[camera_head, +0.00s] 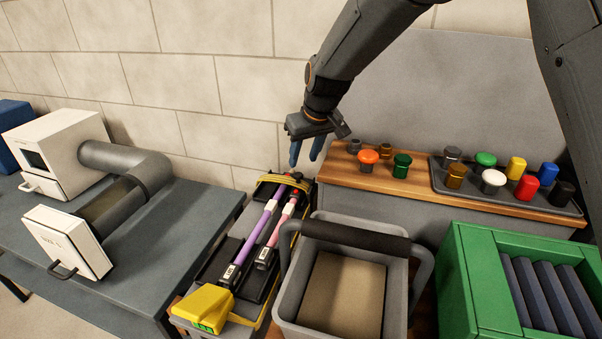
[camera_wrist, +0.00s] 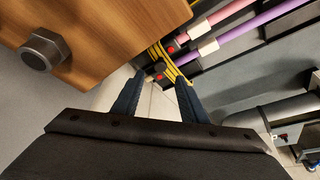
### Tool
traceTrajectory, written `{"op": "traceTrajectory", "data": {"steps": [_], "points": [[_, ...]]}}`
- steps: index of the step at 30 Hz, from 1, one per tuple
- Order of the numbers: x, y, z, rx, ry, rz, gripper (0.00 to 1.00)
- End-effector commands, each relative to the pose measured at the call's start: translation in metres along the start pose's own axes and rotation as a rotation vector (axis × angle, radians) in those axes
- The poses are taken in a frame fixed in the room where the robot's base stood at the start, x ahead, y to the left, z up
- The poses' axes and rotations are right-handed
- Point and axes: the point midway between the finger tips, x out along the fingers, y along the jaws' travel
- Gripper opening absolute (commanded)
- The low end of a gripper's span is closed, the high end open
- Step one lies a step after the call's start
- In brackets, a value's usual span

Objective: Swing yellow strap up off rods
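The yellow strap (camera_head: 284,180) lies across the far ends of a purple rod (camera_head: 262,225) and a pink rod (camera_head: 283,222) in a dark rack. In the wrist view the strap (camera_wrist: 158,52) shows beyond my fingertips, with the pink rod (camera_wrist: 228,12) and purple rod (camera_wrist: 245,27) running up to the right. My gripper (camera_head: 304,160) is above and slightly right of the strap's end, fingers pointing down. Its two blue fingers stand apart with nothing between them, also in the wrist view (camera_wrist: 160,84). Whether they touch the strap cannot be told, but they appear apart from it.
A wooden shelf (camera_head: 345,172) with coloured knobs stands right of my gripper. A grey bin (camera_head: 285,310) with a dark handle and a green crate (camera_head: 460,290) are in front right. A yellow block (camera_head: 204,304) sits at the rack's near end. A duct (camera_head: 125,190) with white boxes is left.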

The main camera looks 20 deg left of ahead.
Motion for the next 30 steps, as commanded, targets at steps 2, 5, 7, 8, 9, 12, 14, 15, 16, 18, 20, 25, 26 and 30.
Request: {"op": "traceTrajectory", "data": {"steps": [2, 5, 7, 8, 9, 12, 14, 15, 16, 18, 20, 25, 26, 30], "points": [[0.01, -0.001, 0.0, 0.0, -0.002, 0.0, 0.4], [0.025, -0.001, 0.001, 0.001, -0.003, -0.001, 0.4], [0.035, -0.001, 0.0, 0.001, -0.002, -0.001, 0.4], [0.04, -0.001, 0.0, 0.001, -0.002, -0.001, 0.4], [0.045, -0.001, 0.0, 0.001, -0.002, -0.001, 0.4], [0.056, -0.001, 0.0, 0.001, -0.001, 0.0, 0.4], [0.06, 0.0, 0.0, 0.001, 0.0, 0.0, 0.4], [0.063, 0.0, 0.0, 0.0, 0.0, 0.0, 0.4], [0.064, 0.0, 0.0, 0.0, 0.0, 0.0, 0.4], [0.067, 0.0, 0.0, 0.0, 0.001, 0.0, 0.4], [0.067, 0.0, 0.0, 0.0, 0.001, 0.0, 0.4], [0.068, 0.0, 0.0, 0.0, 0.001, 0.0, 0.4], [0.068, 0.0, 0.0, 0.0, 0.001, 0.0, 0.4], [0.068, 0.0, 0.0, 0.001, 0.001, 0.0, 0.18]]}}
